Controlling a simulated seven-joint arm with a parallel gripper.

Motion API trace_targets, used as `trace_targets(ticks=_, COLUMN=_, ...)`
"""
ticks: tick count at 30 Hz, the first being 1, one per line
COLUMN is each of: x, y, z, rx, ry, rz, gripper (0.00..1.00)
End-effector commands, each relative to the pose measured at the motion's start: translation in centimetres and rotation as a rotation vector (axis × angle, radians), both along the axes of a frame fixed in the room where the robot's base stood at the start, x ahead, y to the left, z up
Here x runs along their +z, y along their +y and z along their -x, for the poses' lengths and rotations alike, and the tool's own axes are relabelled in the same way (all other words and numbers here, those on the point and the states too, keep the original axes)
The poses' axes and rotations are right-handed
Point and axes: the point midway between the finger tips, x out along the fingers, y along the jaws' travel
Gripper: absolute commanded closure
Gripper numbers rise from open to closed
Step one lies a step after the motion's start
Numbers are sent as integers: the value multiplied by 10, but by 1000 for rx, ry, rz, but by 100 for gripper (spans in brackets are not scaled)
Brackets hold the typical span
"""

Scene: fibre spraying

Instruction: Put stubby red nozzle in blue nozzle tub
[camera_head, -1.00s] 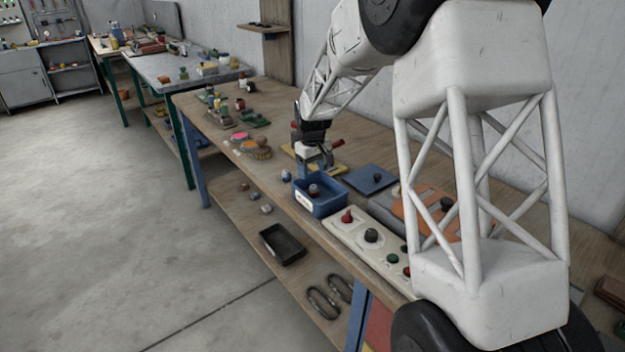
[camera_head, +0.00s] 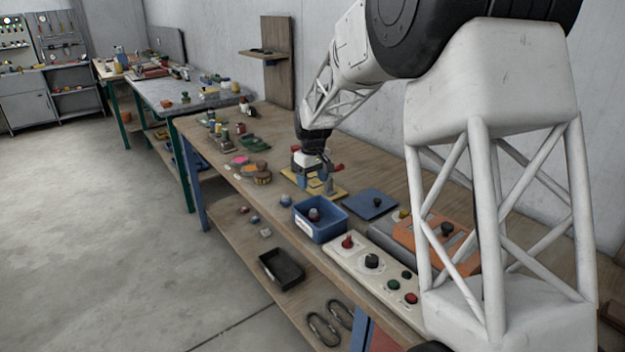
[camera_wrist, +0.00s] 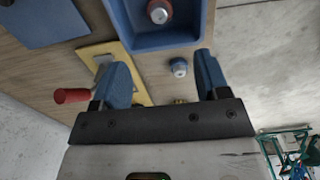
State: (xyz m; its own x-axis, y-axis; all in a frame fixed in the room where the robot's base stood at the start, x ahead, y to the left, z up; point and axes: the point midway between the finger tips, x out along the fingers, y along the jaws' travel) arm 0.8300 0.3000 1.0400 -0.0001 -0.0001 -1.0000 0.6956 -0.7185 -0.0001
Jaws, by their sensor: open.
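The blue nozzle tub (camera_head: 332,232) stands on the bench near its front edge, and its wall (camera_wrist: 165,43) fills the top of the wrist view. A short red nozzle with a pale grey tip (camera_wrist: 159,11) is inside the tub, and it also shows in the head view (camera_head: 314,214). My gripper (camera_head: 314,181) is beyond the tub, above the yellow board (camera_head: 341,189). In the wrist view its two blue fingers (camera_wrist: 163,80) are wide apart with nothing held between them.
A small blue-grey nozzle (camera_wrist: 179,67) lies on the bench beside the tub. A red-handled tool (camera_wrist: 73,96) is near the left finger. A blue mat (camera_head: 371,203) lies right of the tub, and a control panel (camera_head: 358,271) with knobs stands in front of it.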

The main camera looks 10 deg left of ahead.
Motion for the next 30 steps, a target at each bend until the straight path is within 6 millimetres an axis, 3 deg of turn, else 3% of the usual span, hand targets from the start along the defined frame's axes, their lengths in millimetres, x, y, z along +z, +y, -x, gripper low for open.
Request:
trace_targets(ticks=17, x=8, y=-9, z=6, rx=-15, ry=-5, rz=-2, gripper=32)
trace_targets(ticks=23, x=30, y=-33, z=27, rx=-55, ry=-18, rz=-6, gripper=32)
trace_targets(ticks=30, x=63, y=-75, z=68, rx=-129, ry=-38, rz=-13, gripper=32)
